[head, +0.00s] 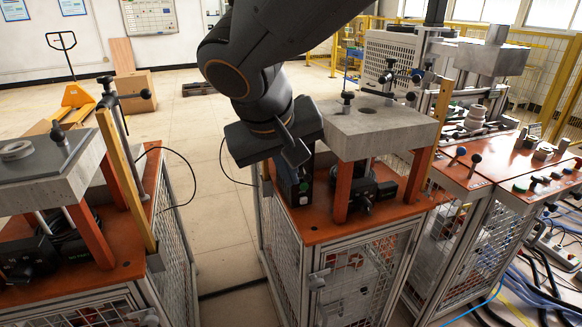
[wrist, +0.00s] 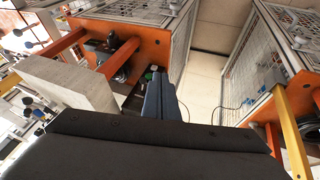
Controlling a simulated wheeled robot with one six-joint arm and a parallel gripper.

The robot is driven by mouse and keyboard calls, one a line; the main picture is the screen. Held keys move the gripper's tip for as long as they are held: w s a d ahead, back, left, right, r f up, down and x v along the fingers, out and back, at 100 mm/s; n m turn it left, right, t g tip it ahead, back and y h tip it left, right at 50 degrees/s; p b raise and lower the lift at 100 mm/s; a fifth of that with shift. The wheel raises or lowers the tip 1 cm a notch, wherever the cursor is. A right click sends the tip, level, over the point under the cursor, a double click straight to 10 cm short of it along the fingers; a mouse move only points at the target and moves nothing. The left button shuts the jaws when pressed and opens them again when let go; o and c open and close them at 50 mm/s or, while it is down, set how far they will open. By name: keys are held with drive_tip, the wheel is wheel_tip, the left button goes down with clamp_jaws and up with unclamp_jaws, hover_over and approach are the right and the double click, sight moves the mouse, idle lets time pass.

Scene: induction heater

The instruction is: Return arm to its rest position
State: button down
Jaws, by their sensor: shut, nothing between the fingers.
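My gripper (head: 296,152) hangs at the end of my dark arm in the middle of the head view. It is in front of the left side of the middle station, by the grey block on orange legs (head: 372,131). In the wrist view my gripper's fingers (wrist: 158,92) are together with nothing between them. A black box with a green button (head: 292,183) is just behind and below the fingers, partly hidden by them. I cannot tell whether the fingers touch it. The grey block (wrist: 72,82) also shows at the left of the wrist view.
The middle station's orange top (head: 310,226) sits on a mesh cage. A second station with a grey block (head: 75,165) stands at the left, beyond a floor gap (head: 215,240). Another orange bench (head: 490,170) with knobs is at the right. A yellow pallet jack (head: 72,98) is behind.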

drive_tip(key=shift+s+r, duration=0.1)
drive_tip(key=shift+s, duration=0.2)
drive_tip(key=s+d+f+m+g+y, duration=0.1)
drive_tip(key=s+d+f+g, duration=0.1)
drive_tip(key=d+f, duration=0.6)
drive_tip(key=s+d+f+m+g, duration=0.2)
drive_tip(key=s+d+f+g, duration=0.1)
drive_tip(key=d+f, duration=0.6)
drive_tip(key=d, duration=0.4)
drive_tip(key=shift+s+y, duration=0.25)
drive_tip(key=shift+y, duration=0.15)
idle(0.6)
